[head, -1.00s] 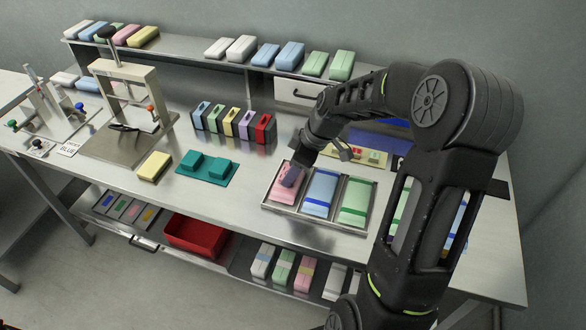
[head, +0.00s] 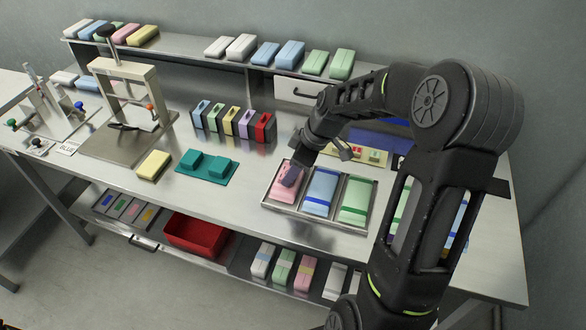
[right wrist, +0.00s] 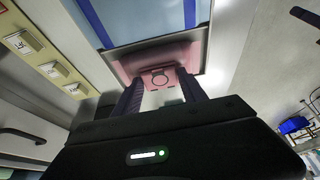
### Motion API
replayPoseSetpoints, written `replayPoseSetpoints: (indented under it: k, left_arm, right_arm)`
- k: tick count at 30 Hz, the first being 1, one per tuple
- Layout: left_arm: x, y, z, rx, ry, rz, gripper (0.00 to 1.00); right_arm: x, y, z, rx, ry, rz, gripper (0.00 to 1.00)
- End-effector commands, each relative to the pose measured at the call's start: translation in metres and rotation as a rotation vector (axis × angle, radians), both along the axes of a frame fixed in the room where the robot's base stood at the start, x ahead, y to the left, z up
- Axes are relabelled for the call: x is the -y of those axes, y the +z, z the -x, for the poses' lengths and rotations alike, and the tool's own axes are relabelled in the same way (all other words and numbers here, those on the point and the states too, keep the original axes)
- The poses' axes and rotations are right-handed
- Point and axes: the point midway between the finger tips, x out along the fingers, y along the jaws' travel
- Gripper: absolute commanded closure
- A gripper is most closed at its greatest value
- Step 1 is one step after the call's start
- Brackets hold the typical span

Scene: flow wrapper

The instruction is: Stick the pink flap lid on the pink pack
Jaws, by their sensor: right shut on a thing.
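The pink pack (head: 284,194) lies in the left compartment of a metal tray (head: 330,226) on the bench. My right gripper (head: 290,180) is over its far part, with its dark fingers pointing down at the top. In the right wrist view the pink pack (right wrist: 186,53) fills the area beyond my fingertips (right wrist: 160,84). A small pink flap lid (right wrist: 160,77) with a rounded outline shows between the fingertips, and the gripper is shut on it. It looks at or very close to the pack; I cannot tell whether it touches. My left gripper is not in view.
A blue pack (head: 321,188) and a green pack (head: 356,204) fill the other tray compartments. A panel with small lids (head: 368,155) lies behind the tray. A teal fixture (head: 206,168) and a yellow block (head: 154,166) stand left, with clear bench between fixture and tray.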

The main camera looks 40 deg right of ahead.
Motion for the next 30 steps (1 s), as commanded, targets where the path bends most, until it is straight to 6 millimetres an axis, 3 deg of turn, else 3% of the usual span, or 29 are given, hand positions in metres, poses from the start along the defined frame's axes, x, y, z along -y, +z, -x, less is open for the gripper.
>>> replayPoseSetpoints:
  k: [14, 15, 24, 30]
  left_arm:
    - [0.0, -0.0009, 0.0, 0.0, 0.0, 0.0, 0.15]
    - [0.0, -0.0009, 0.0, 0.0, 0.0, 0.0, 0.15]
    - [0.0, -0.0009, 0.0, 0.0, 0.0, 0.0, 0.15]
    - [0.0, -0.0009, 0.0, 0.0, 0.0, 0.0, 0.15]
  right_arm:
    - [-0.0001, -0.0019, 0.0007, -0.003, 0.0, -0.001, 0.88]
    - [-0.0002, -0.0021, 0.0008, -0.003, 0.0, -0.001, 0.49]
    - [-0.0001, -0.0015, 0.0004, -0.002, -0.001, -0.001, 0.25]
    - [0.0001, -0.0012, 0.0003, -0.001, 0.0, 0.001, 0.25]
